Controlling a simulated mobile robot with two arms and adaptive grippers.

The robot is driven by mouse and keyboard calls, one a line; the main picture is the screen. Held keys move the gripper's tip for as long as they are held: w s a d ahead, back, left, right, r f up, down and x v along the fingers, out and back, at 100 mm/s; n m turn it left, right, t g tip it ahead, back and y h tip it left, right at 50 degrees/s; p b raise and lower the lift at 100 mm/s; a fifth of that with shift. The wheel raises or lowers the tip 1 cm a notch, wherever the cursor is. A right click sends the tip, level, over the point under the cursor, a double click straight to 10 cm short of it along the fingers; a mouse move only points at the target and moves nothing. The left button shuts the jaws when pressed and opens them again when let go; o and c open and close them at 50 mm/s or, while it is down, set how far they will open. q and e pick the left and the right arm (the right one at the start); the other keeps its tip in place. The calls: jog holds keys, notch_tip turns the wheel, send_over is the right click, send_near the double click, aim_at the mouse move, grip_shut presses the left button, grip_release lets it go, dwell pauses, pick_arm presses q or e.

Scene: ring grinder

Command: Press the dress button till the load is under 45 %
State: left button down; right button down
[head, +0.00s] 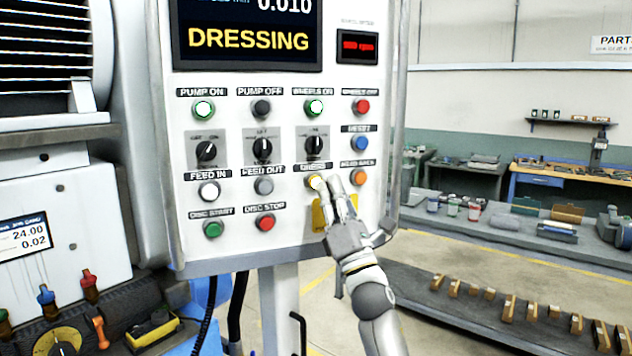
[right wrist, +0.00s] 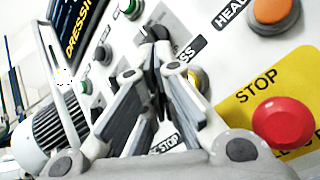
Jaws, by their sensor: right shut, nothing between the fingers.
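The yellow dress button (head: 314,181) is in the third row of the white control panel, under its DRESS label, and looks lit. My right gripper (head: 326,181) is shut and empty, with its fingertips at the button and covering its right side. Whether they touch it or push it in, I cannot tell. In the right wrist view a yellow button (right wrist: 194,77) shows partly behind the fingers. The screen (head: 248,38) reads DRESSING in yellow, with 0.010 above; no load figure is in view. My left gripper is not in view.
The orange button (head: 358,177) and blue reset button (head: 360,143) are close on the right. Below, a red stop button (right wrist: 283,122) on a yellow plate sits near my right gripper. A disc stop button (head: 265,223) is lower left. A grey bench (head: 480,228) stands behind on the right.

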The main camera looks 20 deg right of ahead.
jog(key=shift+s+d+p, duration=0.15)
jog(key=shift+s+p, duration=0.3)
jog(key=shift+s, duration=1.35)
